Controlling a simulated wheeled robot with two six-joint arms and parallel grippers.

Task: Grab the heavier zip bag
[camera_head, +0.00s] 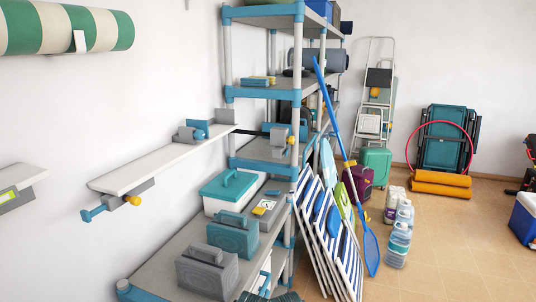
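No zip bag can be told for sure in the head view. On the low shelf at the left stand a grey handled case (207,272) and, behind it, a teal handled case (232,238). Both stand upright and apart from any gripper; whether either is a zip bag I cannot tell. Their weights cannot be seen. Neither of my grippers is in view.
A white box with a teal lid (230,187) stands further back on the shelf (165,262). Bottles (399,243) stand on the floor. The tiled floor (455,250) at right is largely clear.

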